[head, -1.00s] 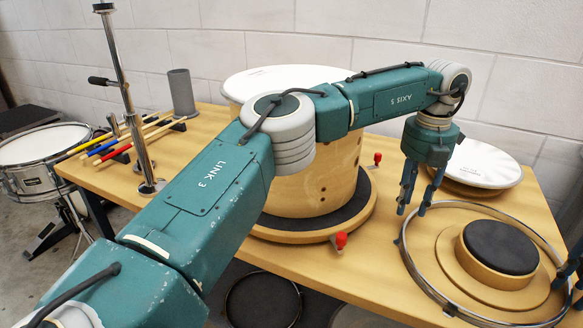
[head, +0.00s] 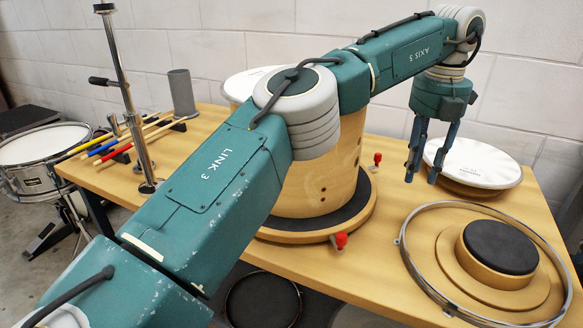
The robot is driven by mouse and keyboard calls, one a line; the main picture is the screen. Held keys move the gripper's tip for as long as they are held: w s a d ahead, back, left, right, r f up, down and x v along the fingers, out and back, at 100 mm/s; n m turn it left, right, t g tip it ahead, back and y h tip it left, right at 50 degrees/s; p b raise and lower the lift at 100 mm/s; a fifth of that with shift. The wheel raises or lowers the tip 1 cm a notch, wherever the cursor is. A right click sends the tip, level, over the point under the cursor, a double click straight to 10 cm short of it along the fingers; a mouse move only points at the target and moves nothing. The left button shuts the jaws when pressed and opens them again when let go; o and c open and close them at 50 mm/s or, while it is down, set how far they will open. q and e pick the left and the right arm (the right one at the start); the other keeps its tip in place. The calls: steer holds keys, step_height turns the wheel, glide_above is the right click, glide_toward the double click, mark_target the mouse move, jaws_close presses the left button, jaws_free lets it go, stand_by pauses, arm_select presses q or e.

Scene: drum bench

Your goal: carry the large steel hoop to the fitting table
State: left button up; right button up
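The large steel hoop (head: 440,299) lies at the right of the wooden bench, around a round wooden stand with a black pad (head: 500,248). No gripper touches it where it shows. My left gripper (head: 420,180) hangs fingers down, open and empty, above the bench and behind the hoop's left side. My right gripper's fingers are out of view. I cannot tell which surface is the fitting table; the wooden bench (head: 390,285) is the only table clearly in view.
A wooden drum shell (head: 320,190) stands on a round black-topped base with red knobs, partly behind my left arm. A white drumhead (head: 475,163) lies behind the hoop. Drumsticks (head: 110,148), a grey cylinder (head: 182,93) and a chrome stand (head: 125,90) are at left.

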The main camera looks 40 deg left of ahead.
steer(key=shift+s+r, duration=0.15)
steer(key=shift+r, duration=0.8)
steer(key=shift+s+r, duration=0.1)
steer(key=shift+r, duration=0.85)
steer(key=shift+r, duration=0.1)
